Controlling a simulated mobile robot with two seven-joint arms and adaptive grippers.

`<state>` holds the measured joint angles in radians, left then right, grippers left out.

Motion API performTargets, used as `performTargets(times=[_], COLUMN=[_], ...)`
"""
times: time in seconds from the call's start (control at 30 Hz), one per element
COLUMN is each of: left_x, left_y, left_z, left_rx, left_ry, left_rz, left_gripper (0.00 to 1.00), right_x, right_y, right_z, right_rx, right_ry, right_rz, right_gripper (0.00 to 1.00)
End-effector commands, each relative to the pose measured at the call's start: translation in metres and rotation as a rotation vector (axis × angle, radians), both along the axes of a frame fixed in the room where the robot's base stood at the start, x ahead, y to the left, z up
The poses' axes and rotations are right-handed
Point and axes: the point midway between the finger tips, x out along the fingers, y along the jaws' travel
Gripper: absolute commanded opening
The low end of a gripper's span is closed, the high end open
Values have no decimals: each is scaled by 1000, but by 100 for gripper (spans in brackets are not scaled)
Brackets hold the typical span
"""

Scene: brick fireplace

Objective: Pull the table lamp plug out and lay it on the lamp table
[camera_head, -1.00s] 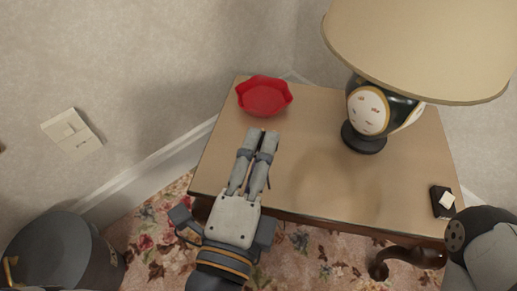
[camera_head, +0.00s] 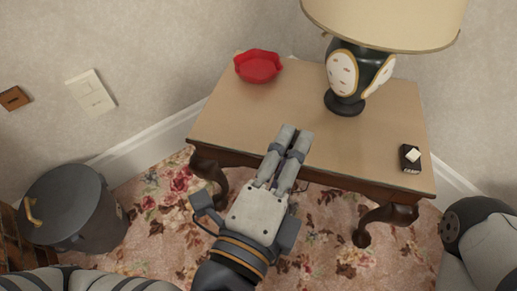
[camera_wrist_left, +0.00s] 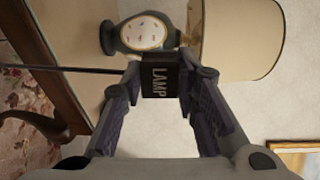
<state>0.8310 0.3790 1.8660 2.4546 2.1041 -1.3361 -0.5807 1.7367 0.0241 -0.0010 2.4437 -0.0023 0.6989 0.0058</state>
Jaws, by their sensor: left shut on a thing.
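The plug (camera_wrist_left: 160,80) is a black block with LAMP printed on it, held between my fingertips in the left wrist view. My left gripper (camera_head: 297,131) is shut on it; the fingers hide it in the head view. The fingers reach over the front part of the lamp table (camera_head: 240,110), a brown wooden table with curved legs. I cannot tell the plug's exact height over it. The table lamp (camera_head: 347,85), with a dark, white-panelled base and beige shade, stands at the back right; it also shows in the left wrist view (camera_wrist_left: 143,33). My right gripper is not in view.
A red bowl (camera_head: 258,67) sits at the table's back left. A small black box (camera_head: 410,160) with a white piece on top is near the right edge. A white wall plate (camera_head: 91,92), a brown wall plate (camera_head: 14,98) and a dark bin (camera_head: 75,208) are left. The tabletop's middle is clear.

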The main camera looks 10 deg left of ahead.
Motion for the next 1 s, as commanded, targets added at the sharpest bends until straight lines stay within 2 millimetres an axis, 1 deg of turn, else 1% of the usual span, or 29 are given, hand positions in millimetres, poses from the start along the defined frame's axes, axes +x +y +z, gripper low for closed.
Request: performTargets(times=[0.03,0.1,0.2,0.3,0.4,0.47,0.67,0.77,0.87,0.97,1.0], left_x=[-1,-4,-11,-18,-24,-26,-27,-19,-3,20,31], left_y=[-13,-36,-69,-94,-112,-119,-124,-121,-107,-83,-70], left_z=[9,16,19,13,0,-8,-22,-43,-67,-87,-94], left_rx=[0,10,38,73,111,128,157,201,256,303,316], left_ry=[5,31,74,121,167,188,219,265,310,351,369], left_rz=[-54,-154,-316,-469,-612,-675,-755,-841,-903,-922,-918], left_gripper=[0,0,0,0,0,0,0,0,0,0,0], right_x=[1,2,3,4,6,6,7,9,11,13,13], right_y=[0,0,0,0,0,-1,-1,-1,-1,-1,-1], right_z=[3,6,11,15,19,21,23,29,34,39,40], right_rx=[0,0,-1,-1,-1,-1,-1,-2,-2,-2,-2], right_ry=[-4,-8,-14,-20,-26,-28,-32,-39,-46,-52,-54], right_rz=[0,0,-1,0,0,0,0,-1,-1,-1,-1], right_gripper=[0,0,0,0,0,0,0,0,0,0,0])
